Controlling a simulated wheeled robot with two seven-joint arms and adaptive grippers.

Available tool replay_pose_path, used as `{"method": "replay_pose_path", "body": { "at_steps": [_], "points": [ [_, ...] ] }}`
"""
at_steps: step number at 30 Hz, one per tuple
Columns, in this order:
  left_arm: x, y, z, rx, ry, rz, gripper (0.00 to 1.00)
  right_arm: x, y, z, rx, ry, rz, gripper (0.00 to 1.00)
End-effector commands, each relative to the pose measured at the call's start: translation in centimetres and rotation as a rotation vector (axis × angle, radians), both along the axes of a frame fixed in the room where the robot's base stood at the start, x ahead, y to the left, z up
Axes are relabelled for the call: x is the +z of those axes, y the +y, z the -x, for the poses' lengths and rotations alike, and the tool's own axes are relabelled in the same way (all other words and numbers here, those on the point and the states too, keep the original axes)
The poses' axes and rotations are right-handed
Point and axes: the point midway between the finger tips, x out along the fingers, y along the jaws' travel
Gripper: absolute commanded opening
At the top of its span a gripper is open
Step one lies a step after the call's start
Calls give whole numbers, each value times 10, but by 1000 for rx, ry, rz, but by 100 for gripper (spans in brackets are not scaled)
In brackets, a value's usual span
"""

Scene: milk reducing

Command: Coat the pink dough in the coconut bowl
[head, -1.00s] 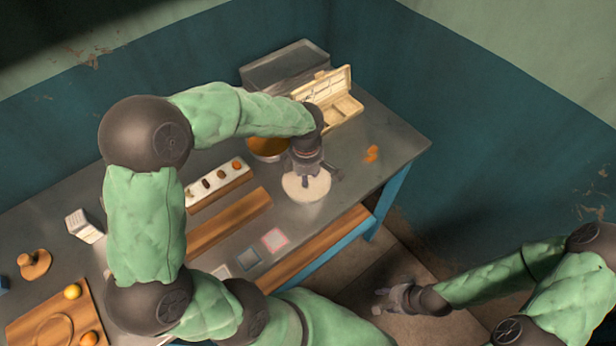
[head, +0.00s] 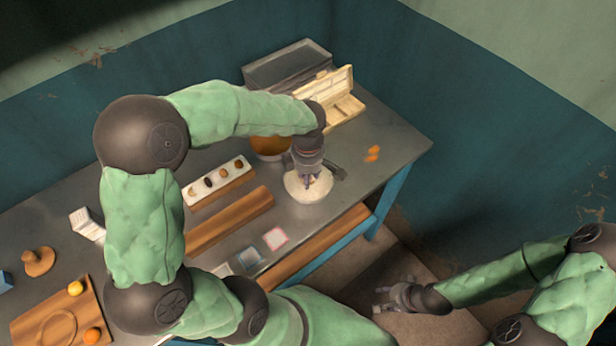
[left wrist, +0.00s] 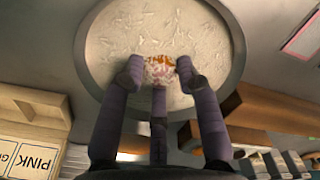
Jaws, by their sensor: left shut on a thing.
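My left gripper (head: 310,181) is over the pale bowl of white coconut flakes (head: 300,194) on the table. The left wrist view shows the fingers (left wrist: 160,82) shut around a small dough ball (left wrist: 160,71). White flakes cover much of the ball, and orange-pink patches show between them. The bowl's rim (left wrist: 88,60) surrounds the fingertips in that view. I cannot tell whether the ball touches the flakes below. My right gripper (head: 380,299) is empty, its fingers apart, away from the table at lower right.
A white strip with several small sweets (head: 215,182) and a wooden tray (head: 230,220) lie left of the bowl. An orange bowl (head: 268,147) and an open cream box (head: 338,104) stand behind. The table's front edge is close.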

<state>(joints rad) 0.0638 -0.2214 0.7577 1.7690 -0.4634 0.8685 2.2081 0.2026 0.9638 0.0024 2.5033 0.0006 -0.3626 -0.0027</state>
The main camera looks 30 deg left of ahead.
Motion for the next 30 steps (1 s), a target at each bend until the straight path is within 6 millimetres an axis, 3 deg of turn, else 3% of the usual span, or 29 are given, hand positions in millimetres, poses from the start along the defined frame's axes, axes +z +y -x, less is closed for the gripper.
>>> {"method": "replay_pose_path", "body": {
  "at_steps": [30],
  "points": [
    [54,0,0,0,-1,1,10,37,0,0,0,0,0,40]
  ]
}}
